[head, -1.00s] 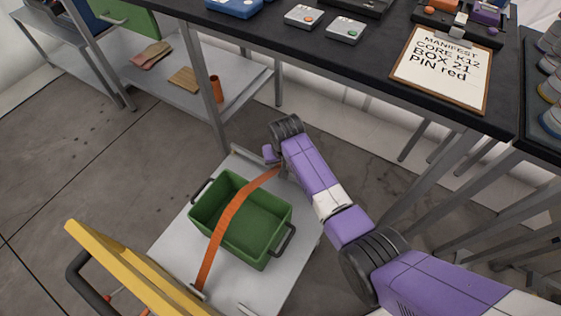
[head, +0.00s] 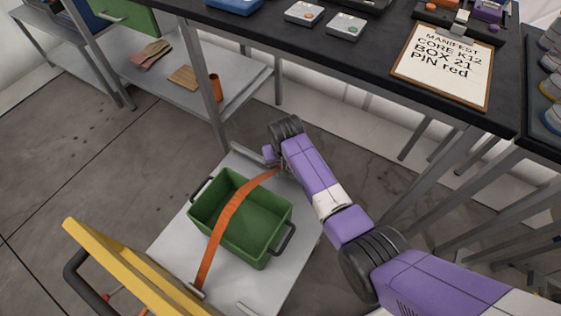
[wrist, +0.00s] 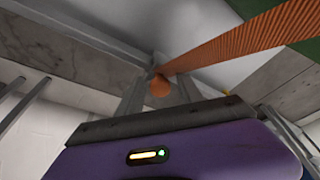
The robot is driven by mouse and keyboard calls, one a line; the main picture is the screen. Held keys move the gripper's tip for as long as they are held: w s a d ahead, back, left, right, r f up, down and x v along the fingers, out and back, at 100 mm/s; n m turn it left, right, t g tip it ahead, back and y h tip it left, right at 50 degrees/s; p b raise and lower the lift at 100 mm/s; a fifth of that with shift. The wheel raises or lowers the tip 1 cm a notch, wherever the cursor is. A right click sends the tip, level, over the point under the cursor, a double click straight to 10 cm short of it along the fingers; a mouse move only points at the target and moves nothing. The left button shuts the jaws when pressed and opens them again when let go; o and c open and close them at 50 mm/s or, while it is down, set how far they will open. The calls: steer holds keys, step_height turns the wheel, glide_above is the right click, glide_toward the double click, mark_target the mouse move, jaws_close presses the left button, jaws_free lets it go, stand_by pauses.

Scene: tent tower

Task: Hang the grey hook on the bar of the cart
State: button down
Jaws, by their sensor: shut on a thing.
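The cart (head: 168,248) is a light grey flat platform with a yellow handle frame (head: 125,272) at the near left. A green crate (head: 265,248) with dark handles stands on it. An orange strap (head: 226,220) runs over the crate from the near edge to my gripper (head: 272,160) at the far edge. In the wrist view, the strap (wrist: 235,48) leads down to my gripper (wrist: 158,92), which is shut at the strap's end. The grey hook there is too small and hidden to make out clearly. The cart's bar cannot be told apart, so I cannot tell whether the hook touches it.
A dark-topped workbench (head: 330,58) stands beyond the cart, with a clipboard (head: 443,66) on top. Its metal legs stand close to the right of my arm. The floor (head: 80,160) left of the cart is clear.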

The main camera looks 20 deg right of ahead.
steer(key=c, duration=0.7)
jaws_free()
steer(key=p+v, duration=0.2)
steer(key=v, duration=0.6)
steer(key=shift+p, duration=0.4)
steer(key=shift+f, duration=0.1)
